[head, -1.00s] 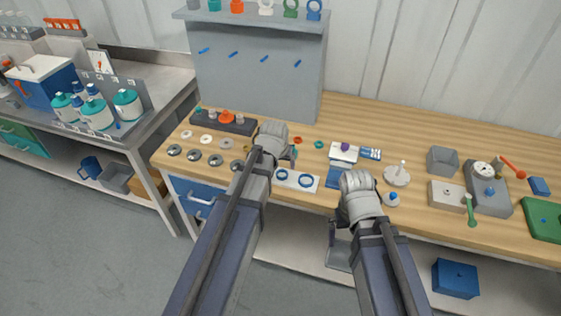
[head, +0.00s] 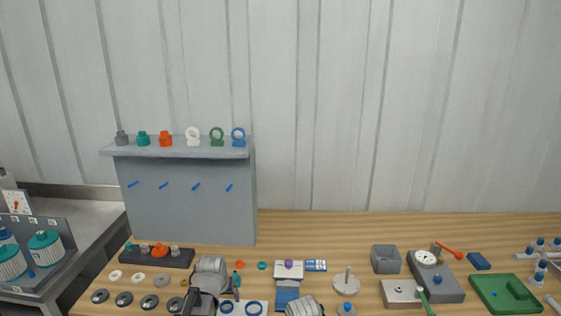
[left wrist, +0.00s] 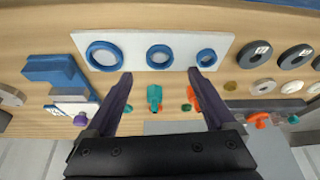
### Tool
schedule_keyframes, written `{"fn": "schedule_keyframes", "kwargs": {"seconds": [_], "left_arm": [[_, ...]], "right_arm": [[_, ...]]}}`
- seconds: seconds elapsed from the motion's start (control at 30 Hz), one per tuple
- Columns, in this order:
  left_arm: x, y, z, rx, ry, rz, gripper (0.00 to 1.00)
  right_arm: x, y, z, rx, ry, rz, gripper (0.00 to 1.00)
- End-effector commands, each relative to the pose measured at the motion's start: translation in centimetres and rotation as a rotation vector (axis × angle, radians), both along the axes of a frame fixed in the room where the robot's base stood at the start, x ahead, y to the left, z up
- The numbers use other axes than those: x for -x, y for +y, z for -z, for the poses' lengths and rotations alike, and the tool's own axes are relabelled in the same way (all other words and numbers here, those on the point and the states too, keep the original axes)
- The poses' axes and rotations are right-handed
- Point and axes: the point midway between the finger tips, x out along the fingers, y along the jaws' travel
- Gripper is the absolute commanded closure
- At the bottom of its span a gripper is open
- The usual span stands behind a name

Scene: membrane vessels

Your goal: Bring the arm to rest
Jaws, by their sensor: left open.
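My left gripper (head: 212,280) is over the front of the wooden bench (head: 350,235), beside a white plate (head: 257,309) with blue rings. In the left wrist view its two fingers (left wrist: 160,73) are spread apart with nothing held between them. The plate (left wrist: 180,39) with three blue rings of falling size lies past the fingertips. A small teal part (left wrist: 154,97) shows in the gap between the fingers, and an orange part (left wrist: 193,97) shows by one finger. My right gripper (head: 305,306) is at the bottom edge of the head view, mostly cut off, and its fingers are hidden.
A grey panel (head: 190,205) with a shelf of coloured parts stands at the back left. Several washers (head: 124,299) and a dark block (head: 156,257) lie left of my left gripper. A grey box (head: 386,259), a dial gauge fixture (head: 437,278) and a green tray (head: 503,295) stand right.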

Motion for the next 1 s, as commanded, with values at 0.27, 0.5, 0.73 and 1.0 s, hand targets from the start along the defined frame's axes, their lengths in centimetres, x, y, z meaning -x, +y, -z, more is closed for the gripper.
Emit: {"fn": "schedule_keyframes", "kwargs": {"seconds": [0.27,0.5,0.73,1.0], "left_arm": [[-1.5,0.1,4.0,0.000,0.000,0.000,0.11],[-2.1,0.2,4.6,0.000,0.000,0.000,0.11],[-2.0,0.2,4.5,0.000,0.000,0.000,0.11],[-1.8,0.2,4.2,0.000,0.000,0.000,0.11]], "right_arm": [[0.0,0.0,4.0,0.000,0.000,0.000,0.00],[0.0,0.0,4.6,0.000,0.000,0.000,0.00],[0.0,0.0,4.5,0.000,0.000,0.000,0.00],[0.0,0.0,4.2,0.000,0.000,0.000,0.00]]}}
